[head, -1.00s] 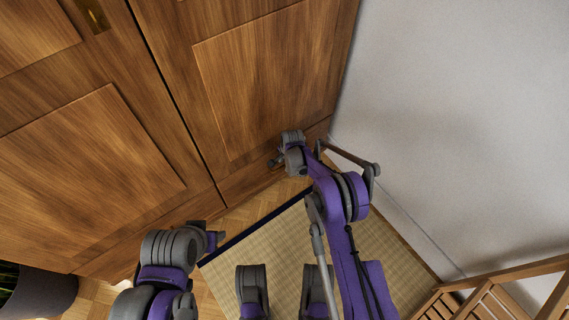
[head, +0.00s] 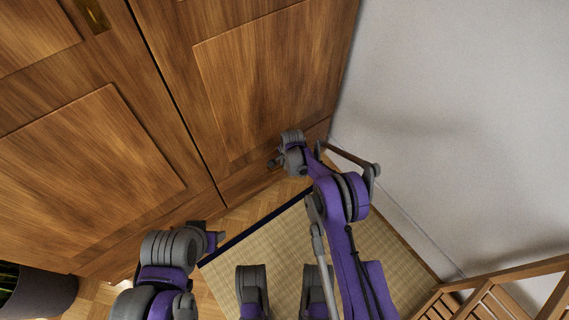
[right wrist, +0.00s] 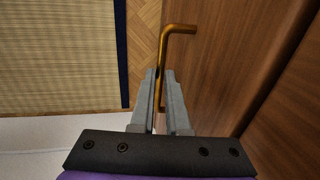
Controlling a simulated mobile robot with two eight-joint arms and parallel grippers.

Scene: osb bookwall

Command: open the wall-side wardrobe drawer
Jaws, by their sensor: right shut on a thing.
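The wooden wardrobe (head: 270,70) fills the left and middle of the head view. The drawer is low on it; its wood front (right wrist: 215,55) shows in the right wrist view. A bent brass handle (right wrist: 178,29) stands out from this front. My right gripper (right wrist: 160,78) is shut on the handle, with a finger on each side of the bar. In the head view my right gripper (head: 275,161) is low at the wardrobe, near the wall, and the handle is hidden. My left gripper (head: 216,238) is in front of the wardrobe, apart from it; its jaws are unclear.
A white wall (head: 460,120) runs along the right. A straw mat (head: 280,240) with a dark border lies on the parquet floor. A slatted wooden piece of furniture (head: 490,290) is at the lower right. A dark plant pot (head: 42,298) stands at the lower left.

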